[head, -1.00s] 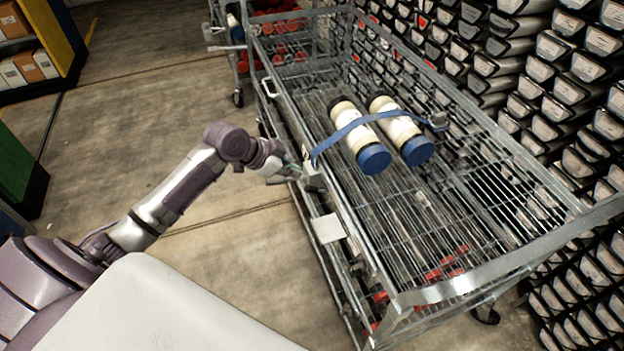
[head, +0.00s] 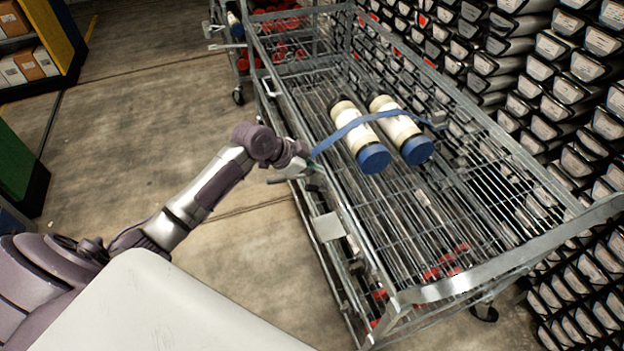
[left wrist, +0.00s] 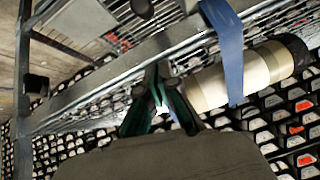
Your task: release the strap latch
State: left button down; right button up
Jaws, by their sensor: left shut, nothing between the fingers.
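A blue strap (head: 352,127) runs across two cream core liners with blue caps, the left liner (head: 352,136) and the right liner (head: 404,134), lying side by side in the wire cart. The strap's left end reaches the cart's near-left rail, by my left gripper (head: 308,170). The latch there is hidden or too small to make out behind the gripper. In the left wrist view the gripper's teal fingers (left wrist: 158,95) are shut and empty, close to the rail, with the strap (left wrist: 231,48) to their right. My right gripper is out of view.
The wire cart (head: 460,287) has metal rails and a small plate (head: 327,226) on its near-left side. A second cart with red items stands behind it. Racks of liners (head: 560,70) line the right. Floor at left is clear.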

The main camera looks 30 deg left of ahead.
aim_at(312, 187)
pick_arm(q)
jog(key=shift+x, duration=1.05)
jog(key=f, duration=0.1)
jog(key=a+f, duration=0.1)
jog(key=shift+s+a+f+p, duration=0.25)
jog(key=shift+s+f+p, duration=0.15)
jog(key=shift+s+a+f, duration=0.1)
jog(key=shift+a+f, duration=0.15)
jog(key=shift+f, duration=0.1)
